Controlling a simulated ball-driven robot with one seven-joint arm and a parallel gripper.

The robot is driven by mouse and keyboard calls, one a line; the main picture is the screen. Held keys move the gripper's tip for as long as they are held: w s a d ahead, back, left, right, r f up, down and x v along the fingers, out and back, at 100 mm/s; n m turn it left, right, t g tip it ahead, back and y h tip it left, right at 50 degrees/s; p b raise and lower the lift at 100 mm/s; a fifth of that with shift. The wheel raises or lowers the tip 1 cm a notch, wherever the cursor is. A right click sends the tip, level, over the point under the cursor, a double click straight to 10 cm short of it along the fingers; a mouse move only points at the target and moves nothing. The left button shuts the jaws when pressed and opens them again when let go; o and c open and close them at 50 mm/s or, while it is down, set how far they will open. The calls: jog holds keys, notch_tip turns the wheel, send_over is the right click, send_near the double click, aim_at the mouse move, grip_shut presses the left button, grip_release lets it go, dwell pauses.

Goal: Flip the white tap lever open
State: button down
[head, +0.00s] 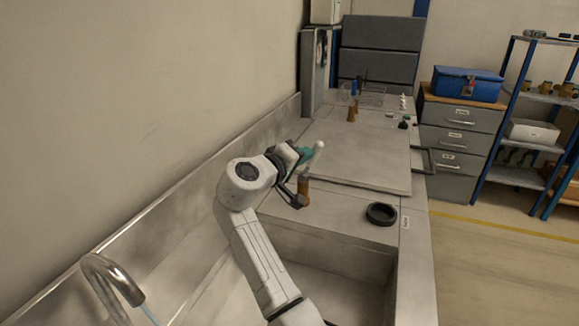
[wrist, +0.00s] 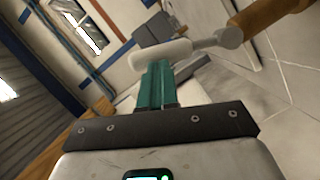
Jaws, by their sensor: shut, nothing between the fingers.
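The white tap lever (head: 319,145) shows in the head view as a small pale knob just right of my gripper's fingertips. In the wrist view the lever's white grip (wrist: 160,53) lies across the picture just beyond the fingertips, on a metal stem that runs right to a brown, brass-like body (wrist: 270,18). My gripper (head: 308,153) has teal fingers, shut together and empty. In the wrist view the fingers (wrist: 156,84) end close to the white grip; I cannot tell whether they touch it. A brown post (head: 303,187) stands below the gripper in the head view.
A black ring (head: 381,214) lies on the counter by the sink (head: 340,262). A curved metal spout (head: 108,268) stands front left. Brown fittings (head: 352,112) and a clear bin (head: 368,97) stand farther back. The bench middle (head: 365,155) is largely clear. The wall is left.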

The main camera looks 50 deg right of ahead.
jog(key=shift+s+d+f+m+t+y+b, duration=0.35)
jog(key=shift+s+m+b, duration=0.35)
jog(key=shift+m, duration=0.25)
jog(key=shift+s+d+f+m+t+y+b, duration=0.3)
jog(key=shift+s+f+m+b, duration=0.25)
jog(key=shift+s+m, duration=0.3)
jog(key=shift+s+d+f+m+t+y+b, duration=0.3)
jog(key=shift+s+m+b, duration=0.4)
jog(key=shift+m, duration=0.3)
jog(key=shift+r, duration=0.15)
